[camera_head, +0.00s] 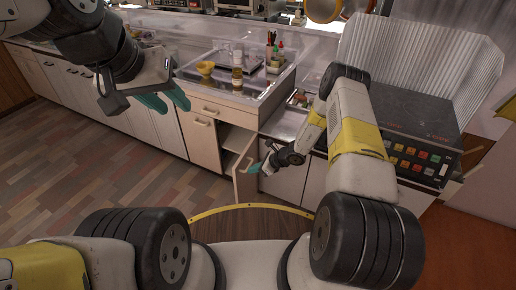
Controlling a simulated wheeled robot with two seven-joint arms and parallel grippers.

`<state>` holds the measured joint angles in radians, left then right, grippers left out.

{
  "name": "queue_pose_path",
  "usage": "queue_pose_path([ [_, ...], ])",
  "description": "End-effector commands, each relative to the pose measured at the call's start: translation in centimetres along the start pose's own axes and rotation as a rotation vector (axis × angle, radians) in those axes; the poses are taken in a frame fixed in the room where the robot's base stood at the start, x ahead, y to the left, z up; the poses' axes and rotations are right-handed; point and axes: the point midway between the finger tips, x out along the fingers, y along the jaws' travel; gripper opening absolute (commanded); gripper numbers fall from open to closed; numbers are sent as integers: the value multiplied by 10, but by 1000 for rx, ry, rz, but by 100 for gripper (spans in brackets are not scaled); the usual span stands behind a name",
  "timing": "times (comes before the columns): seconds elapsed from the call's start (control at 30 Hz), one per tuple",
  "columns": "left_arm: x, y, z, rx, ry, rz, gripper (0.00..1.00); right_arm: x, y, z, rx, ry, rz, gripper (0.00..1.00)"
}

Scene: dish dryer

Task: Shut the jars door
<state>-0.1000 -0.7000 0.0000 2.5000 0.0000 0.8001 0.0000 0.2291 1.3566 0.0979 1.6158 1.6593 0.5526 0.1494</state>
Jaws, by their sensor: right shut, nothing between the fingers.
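A light cabinet door (241,184) stands swung open from the counter's lower cabinets, beneath a drawer front. The dark opening of the cabinet (234,139) shows behind it, and I cannot make out any jars inside. My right gripper (255,169) is shut and empty at the free upper edge of this door. I cannot tell whether its teal fingertips touch the door. My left gripper (168,101) is raised at the upper left, away from the door, with its teal fingers apart and nothing between them.
The counter (255,100) holds a yellow bowl (205,68), a bottle (237,70) and a utensil holder (273,62). Wooden floor (95,175) is clear at left.

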Motion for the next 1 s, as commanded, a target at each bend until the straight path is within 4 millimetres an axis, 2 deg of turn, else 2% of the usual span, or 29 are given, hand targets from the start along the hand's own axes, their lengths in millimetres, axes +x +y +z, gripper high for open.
queue_pose_path([
  [0.1, 0, 0, 0, 0, 0, 0, 35, 26, 1, 0, -1, 0, 3, 0],
  [0.33, 0, 0, 0, 0, 0, 0, 35, 48, 0, 22, -3, 0, 0, 0],
  [1.0, 0, 0, 0, 0, 0, 0, 35, 56, 0, 30, 9, -1, -10, 0],
])
